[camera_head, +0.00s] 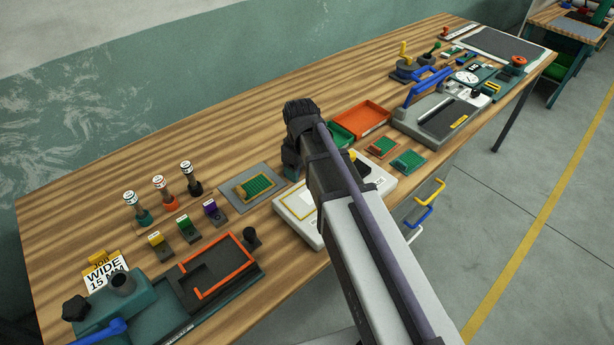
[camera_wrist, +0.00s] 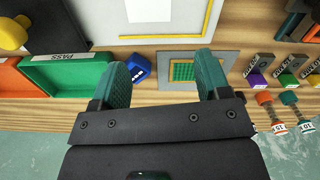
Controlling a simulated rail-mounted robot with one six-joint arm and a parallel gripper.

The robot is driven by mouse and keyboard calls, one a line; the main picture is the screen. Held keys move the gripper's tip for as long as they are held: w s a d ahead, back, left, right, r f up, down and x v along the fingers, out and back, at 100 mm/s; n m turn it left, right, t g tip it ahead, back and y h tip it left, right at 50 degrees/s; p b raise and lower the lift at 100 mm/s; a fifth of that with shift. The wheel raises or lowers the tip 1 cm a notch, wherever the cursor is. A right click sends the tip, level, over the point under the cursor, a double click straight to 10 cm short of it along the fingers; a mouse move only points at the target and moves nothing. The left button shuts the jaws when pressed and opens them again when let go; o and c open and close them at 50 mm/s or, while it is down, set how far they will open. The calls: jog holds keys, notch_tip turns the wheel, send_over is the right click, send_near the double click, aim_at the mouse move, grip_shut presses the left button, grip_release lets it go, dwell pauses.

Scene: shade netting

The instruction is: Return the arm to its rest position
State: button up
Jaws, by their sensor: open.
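My gripper (camera_wrist: 163,72) is open in the wrist view, its two dark green fingers spread with nothing between them. A grey mat (camera_head: 233,199) with a green netting piece (camera_head: 256,186) lies left of the wrist. In the wrist view the netting piece (camera_wrist: 184,72) shows just beside the right finger. A blue block (camera_wrist: 139,67) shows beside the left finger.
A green tray (camera_wrist: 75,77) marked PASS and an orange tray (camera_head: 362,119) sit close to my wrist. A white board (camera_head: 296,217) lies partly under my arm. Upright stamps (camera_head: 165,189), coloured blocks and a teal fixture (camera_head: 100,312) stand at left. The back strip is mostly clear.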

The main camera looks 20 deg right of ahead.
jog(key=s+m, duration=0.6)
jog(key=s, duration=0.6)
jog(key=shift+s+m, duration=0.2)
jog(key=shift+m, duration=0.2)
jog(key=shift+d, duration=0.1)
jog(key=shift+c, duration=0.3)
